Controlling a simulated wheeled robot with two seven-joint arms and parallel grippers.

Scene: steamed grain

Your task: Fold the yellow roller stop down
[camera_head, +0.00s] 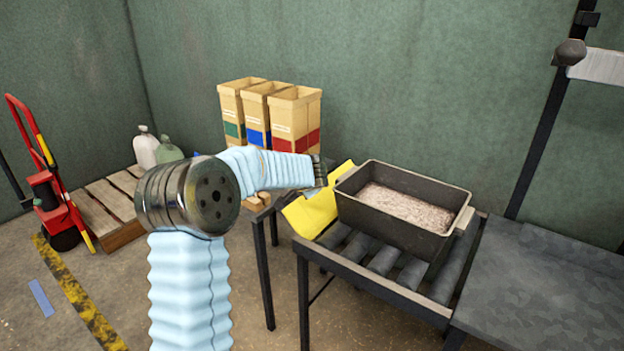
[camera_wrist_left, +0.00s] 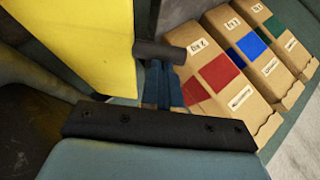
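The yellow roller stop (camera_head: 312,208) is a flat plate at the left end of the roller table. It stands tilted up beside the dark tub, and its far part is partly hidden. My left gripper (camera_head: 318,190) is at the plate's far left side, mostly hidden by my wrist. In the left wrist view the yellow plate (camera_wrist_left: 85,40) fills the upper left. There, my left gripper's fingers (camera_wrist_left: 160,78) look closed together, with nothing visible between them, just right of the plate. I cannot tell whether they touch it. My right gripper is not in view.
The dark tub (camera_head: 380,225) of grain (camera_head: 410,206) sits on the rollers (camera_head: 385,258), close to the stop. A grey table (camera_head: 545,300) adjoins at right. Cardboard bins (camera_head: 295,105) stand behind, also in the left wrist view (camera_wrist_left: 215,75). A red hand truck (camera_head: 45,185) stands at left.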

